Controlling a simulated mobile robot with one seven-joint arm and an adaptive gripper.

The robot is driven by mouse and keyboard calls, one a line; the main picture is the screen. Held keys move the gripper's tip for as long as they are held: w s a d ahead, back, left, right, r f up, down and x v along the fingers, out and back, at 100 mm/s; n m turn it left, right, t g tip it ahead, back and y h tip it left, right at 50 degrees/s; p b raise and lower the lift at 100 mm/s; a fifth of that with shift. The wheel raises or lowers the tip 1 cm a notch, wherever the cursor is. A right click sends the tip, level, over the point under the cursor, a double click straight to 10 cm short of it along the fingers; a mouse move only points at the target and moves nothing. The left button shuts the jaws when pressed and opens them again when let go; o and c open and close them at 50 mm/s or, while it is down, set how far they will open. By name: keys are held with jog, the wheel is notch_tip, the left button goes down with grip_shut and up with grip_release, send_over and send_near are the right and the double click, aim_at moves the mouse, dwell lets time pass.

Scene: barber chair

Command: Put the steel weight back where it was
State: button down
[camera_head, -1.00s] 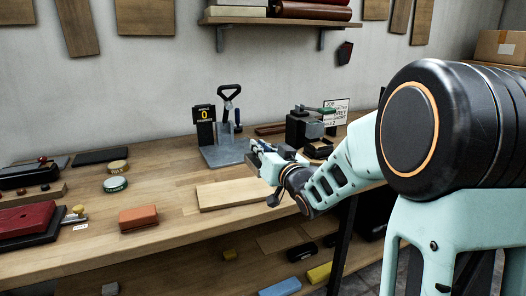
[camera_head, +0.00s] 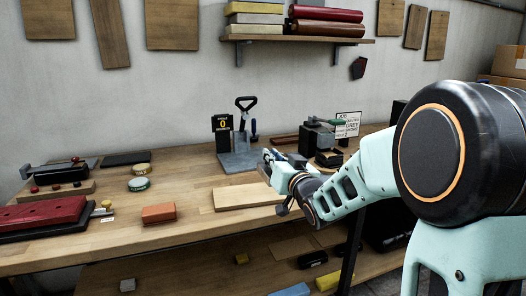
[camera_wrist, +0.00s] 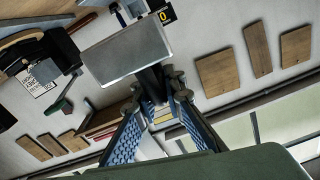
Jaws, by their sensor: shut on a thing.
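My gripper (camera_head: 268,160) is over the bench, near the front right of the grey plate and above the pale board. In the wrist view my gripper (camera_wrist: 158,92) has its blue-padded fingers closed around a dark narrow piece. A grey steel block (camera_wrist: 128,50) sits just beyond the fingertips, apparently joined to that piece; I take it as the steel weight. It is hard to make out in the head view, where my gripper hides it. A black display reading 0 (camera_head: 222,123) stands behind the grey plate (camera_head: 238,162).
A pale board (camera_head: 245,196) lies in front of the plate. An orange block (camera_head: 158,213), tins (camera_head: 139,184) and a red case (camera_head: 42,211) lie left. Bare bench lies between.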

jog(key=shift+m+h, duration=0.6)
jog(key=shift+h, duration=0.3)
jog(key=s+f, duration=0.1)
jog(key=f, duration=0.1)
jog(key=d+f, duration=0.1)
jog(key=f, duration=0.1)
jog(key=s+d+f, duration=0.1)
jog(key=f, duration=0.2)
jog(key=shift+s+d, duration=0.25)
jog(key=shift+s, duration=0.1)
jog(key=s+d+f+m+h, duration=0.2)
jog(key=s+d+f+h, duration=0.1)
jog(key=s+d+f, duration=0.3)
notch_tip(320, 180, up, 25)
jog(key=w+a+t+p, duration=0.1)
jog(key=p, duration=2.4)
jog(key=shift+f, duration=0.2)
jog(key=shift+w+a, duration=0.15)
jog(key=shift+a, duration=0.05)
